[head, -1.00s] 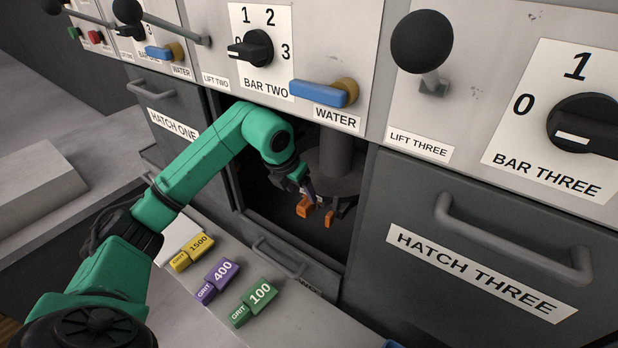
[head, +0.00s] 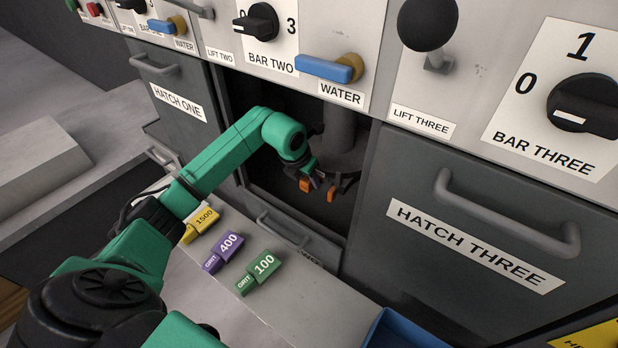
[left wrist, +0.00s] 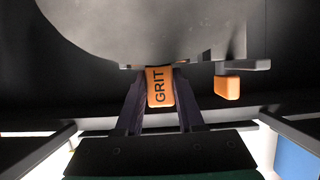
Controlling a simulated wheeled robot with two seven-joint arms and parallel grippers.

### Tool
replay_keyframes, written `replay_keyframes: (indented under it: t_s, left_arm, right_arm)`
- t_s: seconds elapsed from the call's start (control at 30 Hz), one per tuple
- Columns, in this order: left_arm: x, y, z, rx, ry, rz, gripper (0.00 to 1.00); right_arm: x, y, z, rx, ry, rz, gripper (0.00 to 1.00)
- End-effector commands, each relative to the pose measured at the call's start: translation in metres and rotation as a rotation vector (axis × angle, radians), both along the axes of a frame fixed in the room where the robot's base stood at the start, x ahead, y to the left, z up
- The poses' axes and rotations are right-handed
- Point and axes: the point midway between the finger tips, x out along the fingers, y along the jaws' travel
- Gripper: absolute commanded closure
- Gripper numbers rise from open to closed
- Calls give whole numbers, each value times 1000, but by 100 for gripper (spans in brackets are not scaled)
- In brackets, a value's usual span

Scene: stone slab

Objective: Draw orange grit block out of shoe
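The orange grit block (head: 306,185), marked GRIT in the left wrist view (left wrist: 160,88), sits at the underside of a dark round head (left wrist: 150,30) inside the middle open hatch. My left gripper (head: 312,178) reaches into the opening. In the left wrist view its two dark fingers (left wrist: 160,100) lie close along both sides of the block and look shut on it. The shoe around this block is mostly hidden. A second orange piece (left wrist: 228,88) hangs to the right under a dark bracket; it also shows in the head view (head: 332,194). My right gripper is out of view.
Yellow 1500 (head: 200,224), purple 400 (head: 223,251) and green 100 (head: 259,271) grit blocks lie on the ledge in front. A blue bin (head: 400,330) stands at lower right. Closed hatch three (head: 480,215) borders the opening; the water lever (head: 325,69) is above it.

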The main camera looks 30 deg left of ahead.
Motion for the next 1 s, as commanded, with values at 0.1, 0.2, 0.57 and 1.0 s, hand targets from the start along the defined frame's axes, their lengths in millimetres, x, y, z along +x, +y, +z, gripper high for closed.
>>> replay_keyframes:
  t_s: [0.1,0.2,0.57,1.0]
  left_arm:
    - [1,0,1,0,-3,0,100]
    - [-1,0,1,0,-3,0,100]
    - [-14,3,1,0,-2,1,100]
    - [-30,5,1,0,-2,1,100]
  right_arm:
    - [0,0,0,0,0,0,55]
    - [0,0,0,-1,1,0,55]
    - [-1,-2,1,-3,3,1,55]
    - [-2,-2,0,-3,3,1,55]
